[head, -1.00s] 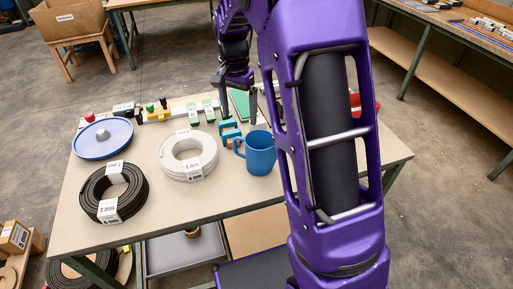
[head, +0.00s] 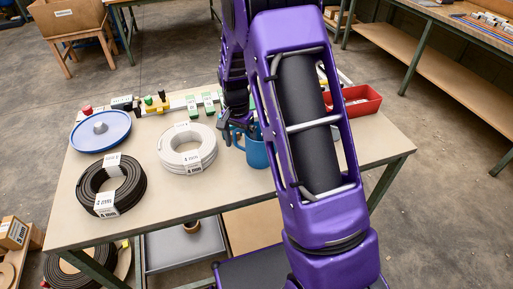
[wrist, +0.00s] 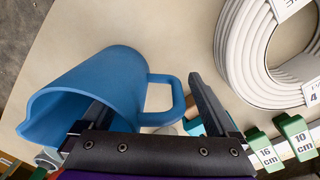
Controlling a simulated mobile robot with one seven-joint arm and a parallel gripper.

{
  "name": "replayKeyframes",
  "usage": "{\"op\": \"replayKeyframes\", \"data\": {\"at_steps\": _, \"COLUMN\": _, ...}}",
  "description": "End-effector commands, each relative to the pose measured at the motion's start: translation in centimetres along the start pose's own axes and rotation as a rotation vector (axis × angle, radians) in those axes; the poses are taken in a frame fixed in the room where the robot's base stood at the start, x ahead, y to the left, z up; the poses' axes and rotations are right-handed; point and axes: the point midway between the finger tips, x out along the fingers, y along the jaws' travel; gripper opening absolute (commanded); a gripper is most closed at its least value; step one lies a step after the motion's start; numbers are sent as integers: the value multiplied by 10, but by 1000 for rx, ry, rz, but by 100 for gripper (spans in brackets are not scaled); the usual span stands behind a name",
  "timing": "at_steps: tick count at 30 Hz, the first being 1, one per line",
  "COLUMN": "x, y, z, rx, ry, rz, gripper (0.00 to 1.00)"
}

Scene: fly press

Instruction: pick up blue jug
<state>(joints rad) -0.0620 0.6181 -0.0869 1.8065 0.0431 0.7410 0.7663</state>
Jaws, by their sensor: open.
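The blue jug (head: 256,155) stands on the table in the head view, partly hidden behind my arm. In the wrist view the blue jug (wrist: 95,85) shows its open mouth and spout at the left and its handle at the right. My gripper (head: 236,133) is open and close to the jug. In the wrist view my gripper (wrist: 148,92) has one finger over the jug's body and the other to the right of the handle, so the handle lies between them. Whether either finger touches the jug cannot be told.
A white cable coil (head: 187,148), a black coil (head: 111,186) and a blue round lid-like dish (head: 100,131) lie left of the jug. A red bin (head: 353,102) stands at the right. Green-labelled blocks (wrist: 295,137) lie near the gripper. The table's front right is clear.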

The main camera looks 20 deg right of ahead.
Motion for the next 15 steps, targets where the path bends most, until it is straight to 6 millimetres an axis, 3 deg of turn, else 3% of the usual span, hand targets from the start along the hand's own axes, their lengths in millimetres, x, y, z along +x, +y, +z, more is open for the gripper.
{"op": "replayKeyframes", "data": {"at_steps": 8, "x": 4, "y": 0, "z": 0, "rx": 0, "ry": 0, "rz": 0, "gripper": 94}}
{"op": "replayKeyframes", "data": {"at_steps": 15, "x": 4, "y": 0, "z": 0, "rx": 0, "ry": 0, "rz": 0, "gripper": 52}}
